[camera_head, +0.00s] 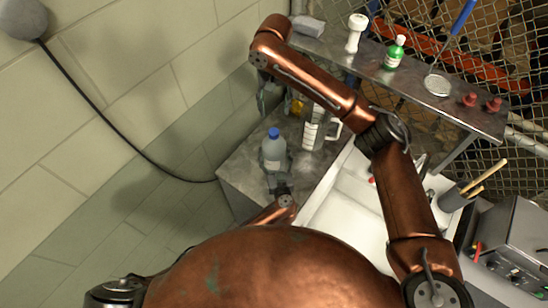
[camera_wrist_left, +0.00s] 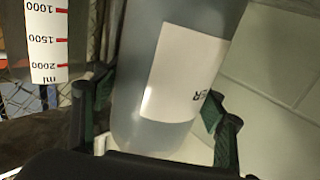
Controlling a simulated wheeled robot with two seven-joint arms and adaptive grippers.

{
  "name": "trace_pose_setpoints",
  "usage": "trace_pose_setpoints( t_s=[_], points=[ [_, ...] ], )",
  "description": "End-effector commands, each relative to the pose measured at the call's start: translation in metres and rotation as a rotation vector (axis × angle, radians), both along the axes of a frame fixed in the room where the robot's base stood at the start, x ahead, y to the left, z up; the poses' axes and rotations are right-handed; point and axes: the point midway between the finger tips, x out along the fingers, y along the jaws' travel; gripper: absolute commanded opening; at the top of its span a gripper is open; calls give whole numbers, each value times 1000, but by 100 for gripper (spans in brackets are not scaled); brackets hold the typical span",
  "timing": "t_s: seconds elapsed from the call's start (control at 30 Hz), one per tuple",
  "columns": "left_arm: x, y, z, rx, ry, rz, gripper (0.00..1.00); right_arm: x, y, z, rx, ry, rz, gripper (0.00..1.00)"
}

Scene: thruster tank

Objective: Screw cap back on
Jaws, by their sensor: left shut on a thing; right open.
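A grey translucent bottle (camera_head: 273,157) stands upright at the left end of the metal counter. A blue cap (camera_head: 273,132) sits on top of its neck; how tightly it sits cannot be told. My left gripper (camera_head: 279,183) is shut around the lower part of the bottle. In the left wrist view the bottle (camera_wrist_left: 140,70), with its white label, lies between the two fingers. My right gripper (camera_head: 276,106) is open and empty, pointing down just above and behind the cap, apart from it. Its arm partly hides the fingers.
A clear measuring jug (camera_head: 312,132) stands close to the right of the bottle. An amber object (camera_head: 297,105) is behind it. A shelf (camera_head: 422,94) holds a green bottle (camera_head: 394,54), a white object (camera_head: 355,34) and red knobs. A white sink (camera_head: 340,195) lies right.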

Motion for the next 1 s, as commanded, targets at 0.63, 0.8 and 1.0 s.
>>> trace_pose_setpoints(
  t_s=[0.63,0.8,1.0],
  points=[
    [-1,0,-1,0,1,0,86,0,0,0,0,0,0,47],
    [-17,-3,-2,-3,4,0,86,0,0,0,0,0,0,47],
    [-58,-10,-2,-3,6,1,86,0,0,0,0,0,0,47]
  ],
)
